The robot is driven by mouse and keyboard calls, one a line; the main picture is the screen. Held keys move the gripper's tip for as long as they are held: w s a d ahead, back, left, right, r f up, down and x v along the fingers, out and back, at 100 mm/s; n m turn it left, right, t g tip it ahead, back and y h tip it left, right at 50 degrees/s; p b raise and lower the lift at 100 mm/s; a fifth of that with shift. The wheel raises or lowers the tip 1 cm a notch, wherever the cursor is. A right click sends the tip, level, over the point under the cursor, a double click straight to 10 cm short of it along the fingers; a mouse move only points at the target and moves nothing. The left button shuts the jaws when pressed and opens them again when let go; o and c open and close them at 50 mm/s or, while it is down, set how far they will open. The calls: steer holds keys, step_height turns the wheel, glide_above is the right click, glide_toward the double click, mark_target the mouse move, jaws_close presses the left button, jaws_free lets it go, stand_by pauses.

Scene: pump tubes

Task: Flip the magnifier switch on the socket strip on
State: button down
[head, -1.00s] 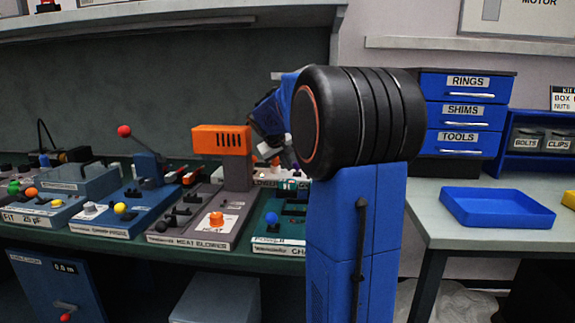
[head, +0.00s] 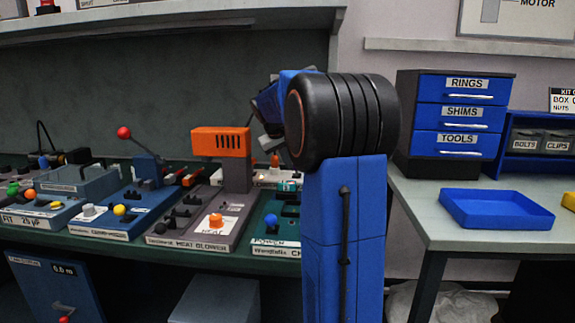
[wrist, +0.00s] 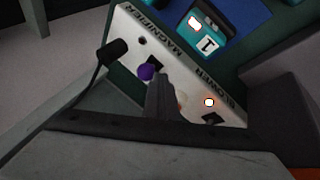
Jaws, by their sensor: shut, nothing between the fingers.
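The white socket strip (wrist: 128,28) runs diagonally across the wrist view, with the words MAGNIFIER and BLOWER on its edge. Beside MAGNIFIER are a dark round lamp (wrist: 142,41) and a black switch with a purple tip (wrist: 147,72). Near BLOWER a lamp (wrist: 209,102) glows white-orange beside another black switch (wrist: 212,118). My gripper (wrist: 161,82) is shut and empty, its fingertips close beside the purple tip; I cannot tell whether they touch. In the head view the strip (head: 262,178) is partly hidden behind the orange blower and my arm.
A black plug (wrist: 115,52) with a cable stands on the strip near the purple tip. The orange heat blower (head: 221,141) stands close to my arm. A teal box with a blue knob (head: 270,220) sits in front. A blue tray (head: 497,222) lies on the right table.

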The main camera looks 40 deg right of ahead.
steer(key=shift+w+d+r+g+y, duration=0.3)
steer(key=shift+w+d+g+y, duration=0.1)
steer(key=shift+d, duration=0.05)
steer(key=shift+w+d+r, duration=0.2)
steer(key=shift+w+d, duration=0.2)
steer(key=shift+d, duration=0.1)
steer(key=shift+w+d+r, duration=0.2)
steer(key=shift+w+d, duration=0.15)
steer(key=shift+d, duration=0.1)
steer(key=shift+r, duration=0.1)
steer(key=shift+r, duration=0.7)
steer(key=shift+a+r, duration=0.1)
